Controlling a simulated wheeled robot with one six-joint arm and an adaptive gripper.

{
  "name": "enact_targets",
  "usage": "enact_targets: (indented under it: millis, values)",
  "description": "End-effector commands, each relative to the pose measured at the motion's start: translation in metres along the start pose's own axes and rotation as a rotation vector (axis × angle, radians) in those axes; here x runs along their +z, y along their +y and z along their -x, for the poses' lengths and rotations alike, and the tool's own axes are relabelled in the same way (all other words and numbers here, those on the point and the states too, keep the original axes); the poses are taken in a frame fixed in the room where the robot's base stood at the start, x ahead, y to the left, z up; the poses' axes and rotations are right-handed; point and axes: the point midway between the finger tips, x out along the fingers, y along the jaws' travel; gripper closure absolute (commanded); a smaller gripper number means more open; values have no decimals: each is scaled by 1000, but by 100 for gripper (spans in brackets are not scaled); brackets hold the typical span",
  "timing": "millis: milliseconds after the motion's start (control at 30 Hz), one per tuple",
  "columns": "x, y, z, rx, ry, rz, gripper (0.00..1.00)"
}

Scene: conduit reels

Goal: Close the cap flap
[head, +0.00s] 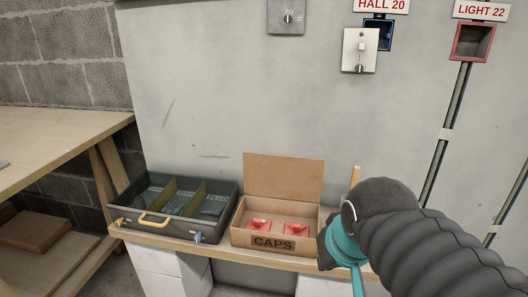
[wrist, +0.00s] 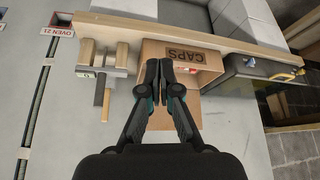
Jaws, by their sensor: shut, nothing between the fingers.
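The cardboard box marked CAPS (head: 273,243) stands on the wooden ledge. Its cap flap (head: 284,177) is open, standing up along the back edge close to the wall. Two red caps (head: 258,225) lie inside, apart from each other. In the wrist view the box (wrist: 180,54) is upside down, and part of the flap (wrist: 187,110) shows beside my right finger. My gripper (wrist: 159,68) is shut and empty, its tips overlapping the box in that view. I cannot tell whether it touches. In the head view my arm, right of the box, hides most of the gripper.
A dark open case (head: 178,208) with dividers and a yellow handle sits left of the box. The grey wall (head: 220,90) is close behind, with switch boxes above. A wooden bench (head: 60,145) stands at far left.

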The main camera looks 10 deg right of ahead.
Motion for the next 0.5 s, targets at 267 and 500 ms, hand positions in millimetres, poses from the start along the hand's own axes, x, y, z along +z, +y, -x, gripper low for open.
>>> enact_targets:
  millis: [267,500]
  values:
    - [-122,-2,21,21,-58,-65,100]
    - [-222,-8,14,46,-107,-128,100]
